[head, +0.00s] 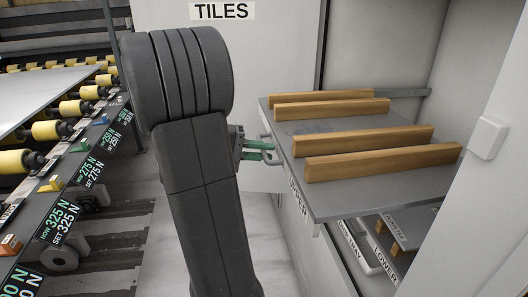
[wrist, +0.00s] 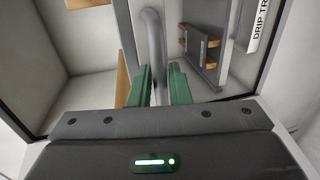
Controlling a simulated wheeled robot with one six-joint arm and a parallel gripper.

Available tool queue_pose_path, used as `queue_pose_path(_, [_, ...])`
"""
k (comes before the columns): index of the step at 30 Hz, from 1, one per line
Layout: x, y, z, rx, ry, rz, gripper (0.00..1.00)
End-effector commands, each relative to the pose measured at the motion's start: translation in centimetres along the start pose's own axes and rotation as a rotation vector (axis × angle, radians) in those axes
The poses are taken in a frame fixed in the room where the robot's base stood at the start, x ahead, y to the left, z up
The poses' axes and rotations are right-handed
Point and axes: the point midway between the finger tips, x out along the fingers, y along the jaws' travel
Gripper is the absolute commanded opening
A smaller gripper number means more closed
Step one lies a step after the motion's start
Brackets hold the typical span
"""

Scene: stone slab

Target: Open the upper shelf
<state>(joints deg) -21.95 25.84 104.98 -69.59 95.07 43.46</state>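The upper shelf (head: 350,195) is a grey board on the right in the head view, with the label UPPER on its front edge. It reaches further out than the lower shelf (head: 390,238) beneath it. A grey bar handle (head: 267,139) is on its front; it also shows in the wrist view (wrist: 155,42). My gripper (head: 262,151) is at this handle. In the wrist view its green fingers (wrist: 161,86) lie on either side of the bar, close against it. The exact contact is partly hidden.
Several wooden bars (head: 380,152) lie across the upper shelf. A white cabinet wall with a switch plate (head: 488,138) stands at right. A drip tray (head: 352,247) is below. A roller conveyor (head: 60,140) runs along the left. Some bare floor shows between.

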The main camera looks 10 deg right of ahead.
Motion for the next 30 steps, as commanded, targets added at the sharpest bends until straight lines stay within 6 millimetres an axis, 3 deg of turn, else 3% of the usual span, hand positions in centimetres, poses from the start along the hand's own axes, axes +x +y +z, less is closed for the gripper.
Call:
queue_pose_path(18, [-11.6,-0.1,-0.1,0.0,0.003,0.0,0.17])
queue_pose_path(24, [-13.2,-0.1,0.0,-0.001,0.0,0.0,0.17])
queue_pose_path(30, [-13.3,-0.1,0.0,-0.001,0.0,0.0,0.17])
